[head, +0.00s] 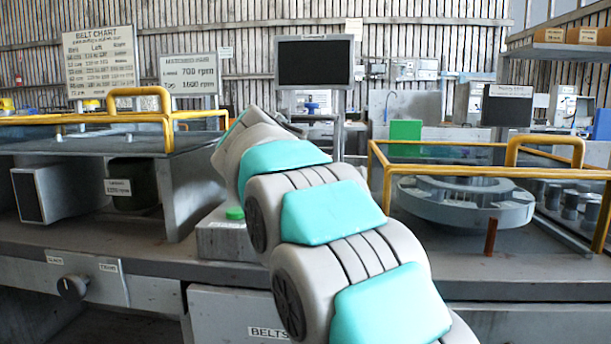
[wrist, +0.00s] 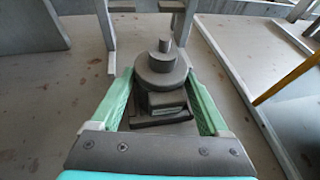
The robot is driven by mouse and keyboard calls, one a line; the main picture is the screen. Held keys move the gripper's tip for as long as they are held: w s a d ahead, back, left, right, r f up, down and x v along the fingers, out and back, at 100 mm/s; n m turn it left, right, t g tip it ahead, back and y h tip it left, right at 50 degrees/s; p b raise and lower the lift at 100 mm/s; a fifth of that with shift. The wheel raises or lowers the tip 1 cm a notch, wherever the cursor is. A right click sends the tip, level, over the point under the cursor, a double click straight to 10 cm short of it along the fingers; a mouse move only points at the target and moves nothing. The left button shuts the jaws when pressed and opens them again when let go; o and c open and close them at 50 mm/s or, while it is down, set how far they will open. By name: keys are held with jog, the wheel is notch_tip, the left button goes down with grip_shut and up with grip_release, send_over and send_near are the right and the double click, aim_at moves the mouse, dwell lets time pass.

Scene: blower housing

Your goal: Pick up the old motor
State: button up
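A dark grey motor (wrist: 162,82) with a stepped round top and a squarish base stands upright in the wrist view, on a grey, speckled surface. A small pale label shows on its near side. My gripper (wrist: 160,76) is open, with one green finger on each side of the motor. Gaps show between the fingers and the motor, and I see no grip on it. In the head view my arm hides the gripper, and I cannot make out this motor there. A dark cylinder (head: 131,185) with a rpm label sits under the left shelf; I cannot tell whether it is a motor.
Grey uprights stand just beyond the motor in the wrist view. A metal rail (wrist: 238,80) runs along its right. In the head view, yellow guard rails (head: 489,172) surround a round housing (head: 465,200) at right. A green button (head: 234,213) sits near my arm.

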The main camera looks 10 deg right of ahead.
grip_shut()
dwell(0.4)
jog(key=shift+r, duration=0.1)
